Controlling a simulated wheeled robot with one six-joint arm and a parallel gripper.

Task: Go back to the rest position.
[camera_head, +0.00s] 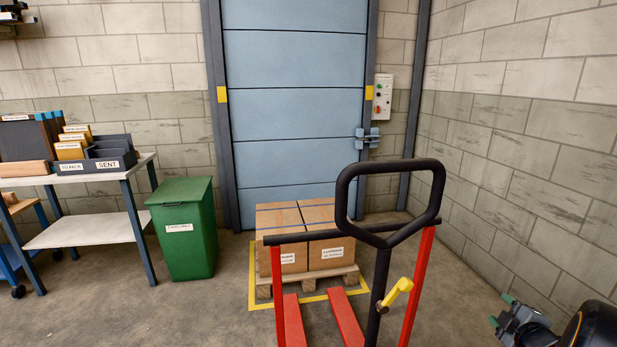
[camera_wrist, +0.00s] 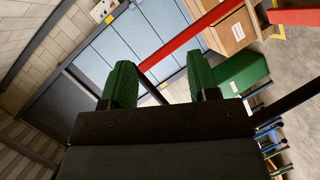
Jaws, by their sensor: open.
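My gripper (camera_wrist: 160,88) shows in the wrist view with its two green fingers apart and nothing between them that it holds. In the head view my gripper (camera_head: 503,311) is at the lower right, beside the pallet truck and apart from it. The red pallet truck (camera_head: 422,262) stands in the middle with its black loop handle (camera_head: 436,190) upright and a yellow lever (camera_head: 396,292) on its shaft. A red bar of the truck (camera_wrist: 185,48) crosses behind the fingers in the wrist view.
Cartons (camera_head: 318,218) stand on a wooden pallet (camera_head: 320,281) in front of the blue shutter door (camera_head: 292,110). A green bin (camera_head: 184,240) and a bench (camera_head: 85,231) with trays stand at left. Floor at front left is clear.

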